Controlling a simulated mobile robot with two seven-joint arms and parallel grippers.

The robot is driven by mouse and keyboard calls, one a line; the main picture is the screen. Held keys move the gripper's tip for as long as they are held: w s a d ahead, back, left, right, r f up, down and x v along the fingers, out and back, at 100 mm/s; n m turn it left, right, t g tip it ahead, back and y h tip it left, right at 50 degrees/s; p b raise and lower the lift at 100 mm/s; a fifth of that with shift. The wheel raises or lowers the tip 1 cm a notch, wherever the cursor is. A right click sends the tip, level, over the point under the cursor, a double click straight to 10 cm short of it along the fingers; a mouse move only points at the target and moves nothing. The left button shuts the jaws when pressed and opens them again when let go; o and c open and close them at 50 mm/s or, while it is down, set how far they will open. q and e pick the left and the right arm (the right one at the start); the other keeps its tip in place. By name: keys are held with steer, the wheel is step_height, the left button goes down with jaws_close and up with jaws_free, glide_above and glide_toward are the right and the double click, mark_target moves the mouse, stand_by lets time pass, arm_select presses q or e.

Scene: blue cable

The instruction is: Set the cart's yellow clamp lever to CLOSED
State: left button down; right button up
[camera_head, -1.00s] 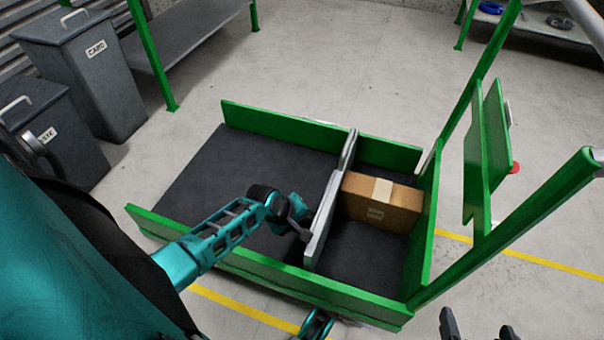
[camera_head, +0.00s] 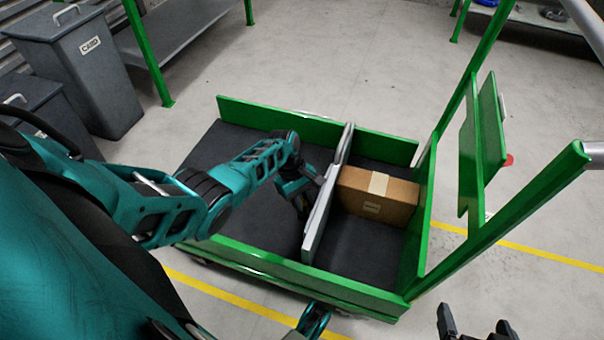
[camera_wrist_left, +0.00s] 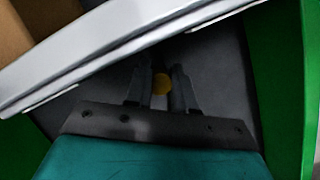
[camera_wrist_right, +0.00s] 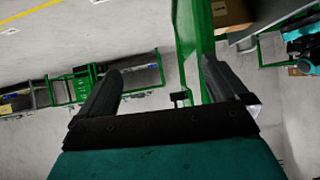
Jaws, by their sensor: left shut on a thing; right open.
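The green cart (camera_head: 330,285) holds a grey divider panel (camera_head: 326,200) across its dark bed. My left gripper (camera_head: 304,205) reaches down beside the panel's left face. In the left wrist view, my left gripper (camera_wrist_left: 161,78) is shut on a small round yellow part (camera_wrist_left: 161,84), which looks like an end of the clamp lever. The rest of the lever is hidden, so its setting cannot be read. The divider panel (camera_wrist_left: 110,45) runs slantwise just beyond the fingers. My right gripper (camera_head: 475,325) is open and empty outside the cart, low at the right.
A cardboard box (camera_head: 378,197) sits in the cart right of the panel. Green handle posts (camera_head: 500,225) rise at the cart's right end, near my right gripper. Grey bins (camera_head: 85,70) and a shelf (camera_head: 185,35) stand at the back left. Open floor lies behind the cart.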

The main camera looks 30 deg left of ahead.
arm_select(q)
steer(key=shift+w+g+b, duration=0.25)
steer(key=shift+g+b, duration=0.2)
steer(key=shift+g, duration=0.05)
arm_select(e)
steer(key=shift+w+a, duration=0.15)
steer(key=shift+a, duration=0.4)
steer(key=shift+w, duration=0.1)
arm_select(q)
steer(key=c, duration=1.2)
jaws_free()
steer(key=shift+c, duration=0.2)
arm_select(e)
steer(key=shift+d, duration=0.1)
steer(key=shift+r, duration=0.1)
arm_select(q)
steer(key=shift+a+r, duration=0.15)
steer(key=shift+r, duration=0.15)
steer(key=p+v, duration=0.6)
steer(key=v, duration=0.6)
steer(key=shift+a+p, duration=0.15)
steer(key=shift+p, duration=0.15)
arm_select(e)
steer(key=r, duration=0.1)
steer(key=d+r, duration=0.1)
steer(key=r, duration=0.2)
steer(key=shift+s+d, duration=0.2)
steer(key=shift+s, duration=0.15)
